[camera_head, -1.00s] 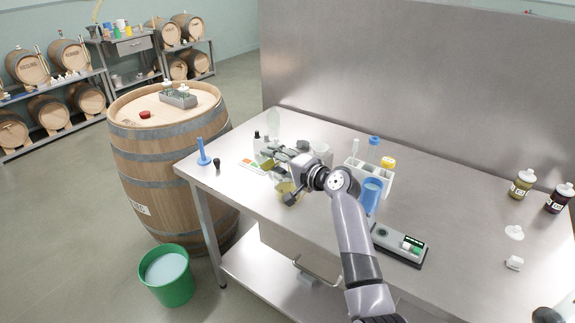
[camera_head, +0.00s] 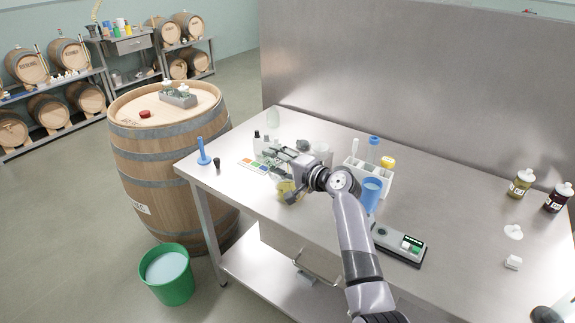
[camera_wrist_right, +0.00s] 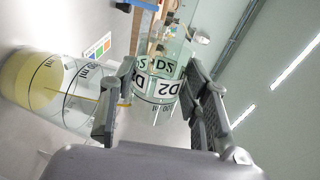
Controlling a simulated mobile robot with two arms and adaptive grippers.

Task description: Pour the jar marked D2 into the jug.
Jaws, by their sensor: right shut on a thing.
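The jar marked D2 (camera_wrist_right: 158,88) is clear glass with black-on-white labels. My right gripper (camera_wrist_right: 155,98) is shut around it, and the jar is tilted. A clear graduated vessel, apparently the jug (camera_wrist_right: 78,92), stands beside it in the right wrist view with yellow liquid inside. A thin yellow streak runs between the jar and this vessel. In the head view my right gripper (camera_head: 284,158) is above the bench's left part, hiding most of the jar. The yellow-filled jug (camera_head: 289,190) is partly hidden below it. My left gripper is not in view.
A grey meter (camera_head: 399,245) lies nearer the front. A colour card (camera_head: 253,165) and blue stand (camera_head: 203,153) are at left. The bench's right middle is mostly clear.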

